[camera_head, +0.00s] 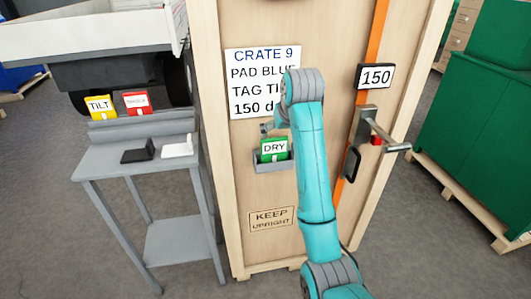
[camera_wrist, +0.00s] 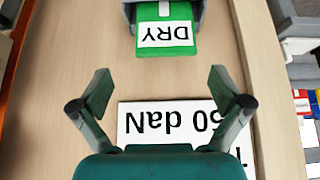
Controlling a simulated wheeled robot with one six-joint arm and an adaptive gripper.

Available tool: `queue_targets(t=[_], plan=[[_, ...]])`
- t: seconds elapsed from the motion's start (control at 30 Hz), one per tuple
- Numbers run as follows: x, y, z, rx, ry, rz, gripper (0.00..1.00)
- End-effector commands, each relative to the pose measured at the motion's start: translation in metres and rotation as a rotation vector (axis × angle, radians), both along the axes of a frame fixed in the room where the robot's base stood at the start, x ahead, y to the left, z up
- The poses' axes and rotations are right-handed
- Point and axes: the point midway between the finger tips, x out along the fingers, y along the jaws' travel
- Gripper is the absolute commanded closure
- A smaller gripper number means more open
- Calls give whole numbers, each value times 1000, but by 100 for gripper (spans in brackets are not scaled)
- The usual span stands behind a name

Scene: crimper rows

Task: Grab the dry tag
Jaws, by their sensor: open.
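The dry tag (camera_head: 274,149) is green with a white label reading DRY. It sits in a small grey holder (camera_head: 258,163) on the front of the wooden crate (camera_head: 270,240). In the wrist view the dry tag (camera_wrist: 166,30) appears upside down at the top centre, in the grey holder. My gripper (camera_wrist: 160,82) is open and empty, its two fingers spread below the tag in that picture and apart from it. In the head view my gripper (camera_head: 268,126) is just above the tag, partly hidden by my arm.
A grey stand (camera_head: 150,165) at left holds a yellow TILT tag (camera_head: 100,107), a red tag (camera_head: 136,102), and a black and a white piece. A printed sign (camera_head: 262,80) is behind my arm.

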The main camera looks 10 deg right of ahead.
Motion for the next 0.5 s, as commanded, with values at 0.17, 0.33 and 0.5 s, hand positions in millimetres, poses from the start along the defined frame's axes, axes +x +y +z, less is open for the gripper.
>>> queue_targets(t=[0.17, 0.33, 0.5], plan=[[2, 0, 19, 0, 15, 0, 0], [12, 0, 2, 0, 19, 0, 0], [25, 0, -18, 0, 18, 0, 0]])
